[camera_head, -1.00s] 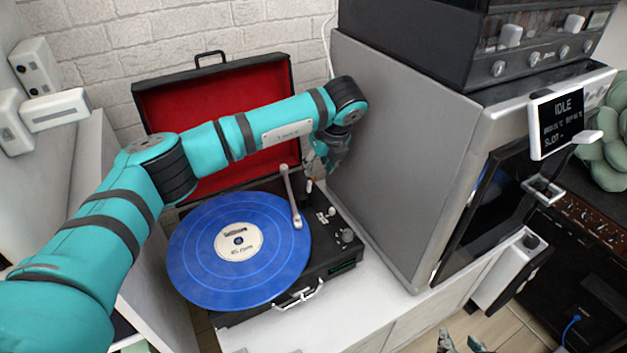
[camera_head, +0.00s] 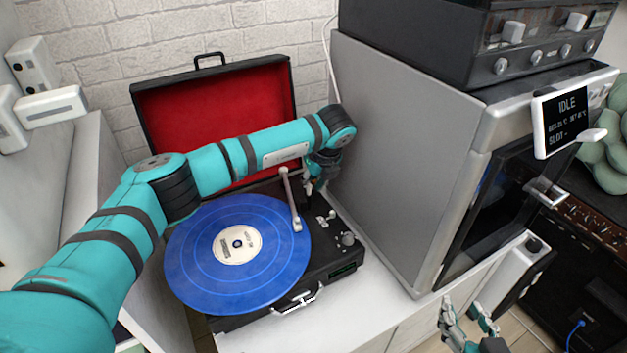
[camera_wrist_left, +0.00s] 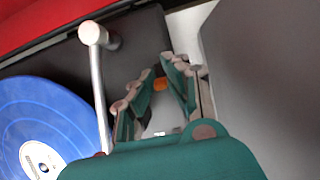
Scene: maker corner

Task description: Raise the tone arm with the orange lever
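The record player (camera_head: 338,262) stands in an open case with a red-lined lid, a blue record (camera_head: 205,235) on it. Its pale tone arm (camera_head: 291,195) reaches over the record's right edge; it also shows in the left wrist view (camera_wrist_left: 97,85). In the left wrist view the orange lever tip (camera_wrist_left: 160,84) shows between the fingers of my left gripper (camera_wrist_left: 157,92), which are apart and pointed down at it. I cannot tell whether they touch it. In the head view the gripper (camera_head: 315,187) hides the lever. My right gripper (camera_head: 467,316) is open and empty at the lower edge.
A large grey machine (camera_head: 400,160) with a display reading IDLE (camera_head: 562,121) stands close to the right of my left gripper. The case lid (camera_head: 220,120) rises behind the player. The white counter (camera_head: 345,325) is clear in front.

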